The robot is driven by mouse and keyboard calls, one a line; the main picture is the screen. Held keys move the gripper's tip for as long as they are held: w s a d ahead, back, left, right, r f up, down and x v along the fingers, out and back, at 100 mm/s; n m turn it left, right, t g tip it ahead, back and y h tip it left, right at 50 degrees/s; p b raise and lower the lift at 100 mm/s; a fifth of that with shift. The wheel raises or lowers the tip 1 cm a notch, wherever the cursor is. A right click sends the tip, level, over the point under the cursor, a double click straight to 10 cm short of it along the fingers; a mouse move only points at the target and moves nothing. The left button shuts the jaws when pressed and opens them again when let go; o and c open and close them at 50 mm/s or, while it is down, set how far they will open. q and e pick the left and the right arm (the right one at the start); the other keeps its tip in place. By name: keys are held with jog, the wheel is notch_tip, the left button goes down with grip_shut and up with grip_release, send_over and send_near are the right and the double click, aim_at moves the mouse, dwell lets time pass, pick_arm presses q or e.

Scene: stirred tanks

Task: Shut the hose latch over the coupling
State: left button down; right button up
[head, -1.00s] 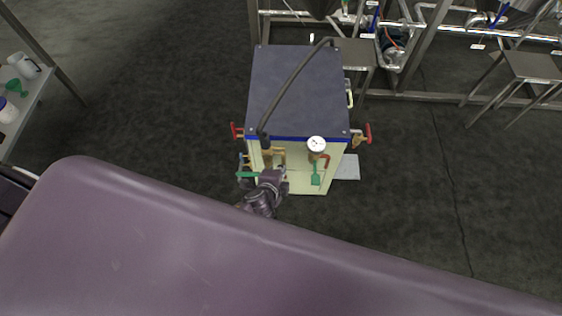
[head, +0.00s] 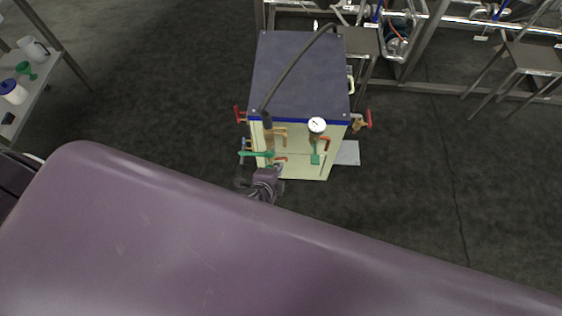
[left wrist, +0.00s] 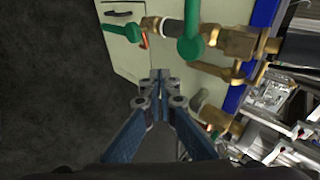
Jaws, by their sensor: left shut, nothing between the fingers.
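The cabinet (head: 300,75) has a blue top and pale sides. A dark hose (head: 297,67) arches over the top to brass fittings at the near face. The brass coupling (head: 268,125) sits at the hose end, with brass arms (head: 280,130) jutting right; I cannot tell which is the latch. In the left wrist view, brass fittings (left wrist: 238,43) and a brass arm (left wrist: 232,75) show at upper right. My left gripper (head: 266,174) is below the coupling; its fingers (left wrist: 160,82) are shut and empty, apart from the brass parts. My right gripper is not in view.
Green handles (head: 256,153) (left wrist: 188,45) stand close to the gripper. A gauge (head: 317,125) and red handles (head: 369,118) project from the cabinet. A shelf with containers (head: 13,91) is at left. Steel frames and pipes stand behind. The dark floor right is open.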

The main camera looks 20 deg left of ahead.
pick_arm(q)
jog(key=s+b, duration=0.1)
jog(key=s, duration=0.6)
jog(key=shift+d, duration=0.2)
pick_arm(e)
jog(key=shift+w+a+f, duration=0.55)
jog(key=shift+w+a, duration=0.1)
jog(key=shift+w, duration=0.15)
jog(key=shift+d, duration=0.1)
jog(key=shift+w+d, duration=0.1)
